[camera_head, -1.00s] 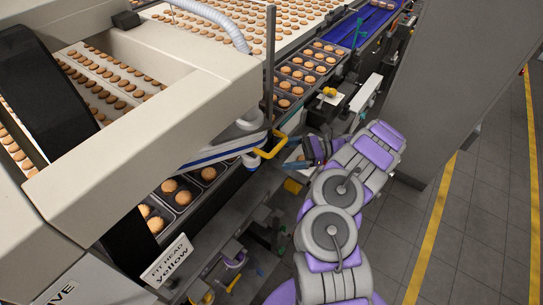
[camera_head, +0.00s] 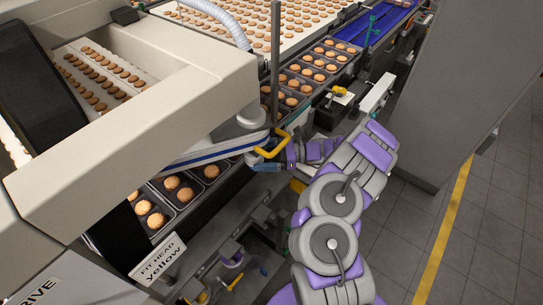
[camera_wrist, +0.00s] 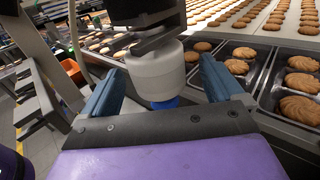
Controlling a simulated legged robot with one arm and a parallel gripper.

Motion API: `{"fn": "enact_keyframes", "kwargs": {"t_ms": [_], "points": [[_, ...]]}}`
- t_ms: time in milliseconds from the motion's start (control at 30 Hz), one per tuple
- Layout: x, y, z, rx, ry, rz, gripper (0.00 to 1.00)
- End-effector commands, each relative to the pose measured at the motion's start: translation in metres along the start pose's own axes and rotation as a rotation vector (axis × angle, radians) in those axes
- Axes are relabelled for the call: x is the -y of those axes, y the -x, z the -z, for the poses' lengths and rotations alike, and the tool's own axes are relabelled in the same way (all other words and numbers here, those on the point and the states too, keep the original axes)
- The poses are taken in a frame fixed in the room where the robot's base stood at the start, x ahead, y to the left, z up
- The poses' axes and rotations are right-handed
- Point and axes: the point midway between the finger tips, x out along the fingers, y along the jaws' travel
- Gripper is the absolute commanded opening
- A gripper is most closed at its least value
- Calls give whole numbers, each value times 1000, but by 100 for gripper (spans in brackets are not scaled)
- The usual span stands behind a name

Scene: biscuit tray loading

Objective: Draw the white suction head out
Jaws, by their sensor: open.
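The white suction head (camera_wrist: 155,72) is a short white cylinder with a blue lower end, hanging upright under a black mount (camera_wrist: 143,12) in the wrist view. My gripper (camera_wrist: 163,75) is open, with one blue finger on each side of the head. A gap shows at the right finger; whether the left finger touches cannot be told. In the head view my gripper (camera_head: 268,162) reaches in beside the yellow handle (camera_head: 273,150) at the machine's edge. I cannot make out the suction head clearly there.
Black trays of biscuits (camera_head: 182,190) run on a conveyor below and behind the head. A pale machine beam (camera_head: 150,135) stands at left. A sign reading "FIT HEAD yellow" (camera_head: 158,257) hangs at front. A grey cabinet (camera_head: 450,90) stands at right, with open floor beyond it.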

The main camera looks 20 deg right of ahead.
Motion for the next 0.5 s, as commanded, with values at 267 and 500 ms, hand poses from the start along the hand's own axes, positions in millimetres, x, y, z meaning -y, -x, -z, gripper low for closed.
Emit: {"fn": "enact_keyframes", "kwargs": {"t_ms": [267,500], "points": [[-4,-44,1,-12,1,-1,94],[-3,-47,0,-10,1,0,94]]}}
